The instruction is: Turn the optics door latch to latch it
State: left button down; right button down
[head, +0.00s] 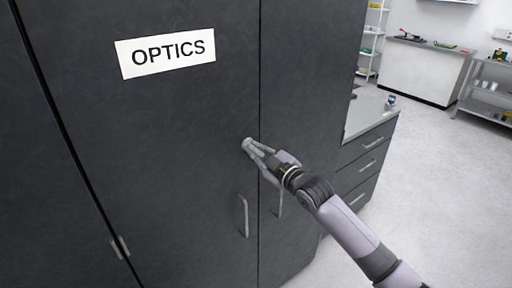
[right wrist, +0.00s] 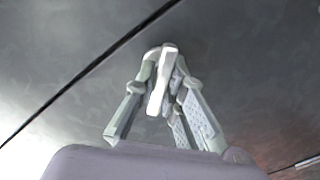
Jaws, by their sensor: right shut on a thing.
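The dark optics door (head: 180,130) carries a white OPTICS sign (head: 166,52) and stands flush with the cabinet front. The door latch (head: 247,144) is a small pale knob near the door's right edge, above the handle. In the right wrist view the latch (right wrist: 160,80) shows as a light, narrow turn piece, tilted slightly, between the fingers. My right gripper (head: 254,148) is shut on the latch; it also shows in the right wrist view (right wrist: 163,85). My left gripper is not in view.
Two vertical bar handles, one on the optics door (head: 243,216) and one on the neighbouring door (head: 280,200), sit just below my right gripper. A drawer unit (head: 368,160) with a light top stands to the right. Open floor (head: 440,190) lies beyond it.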

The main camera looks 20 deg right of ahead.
jog(key=m+p, duration=0.1)
jog(key=m, duration=0.3)
jog(key=shift+m, duration=0.3)
jog(key=shift+f+m+p, duration=0.1)
jog(key=shift+m+p, duration=0.45)
jog(key=shift+m, duration=0.95)
jog(key=c, duration=1.7)
grip_release()
jog(key=shift+o, duration=0.2)
jog(key=shift+s, duration=0.1)
jog(key=v, duration=1.2)
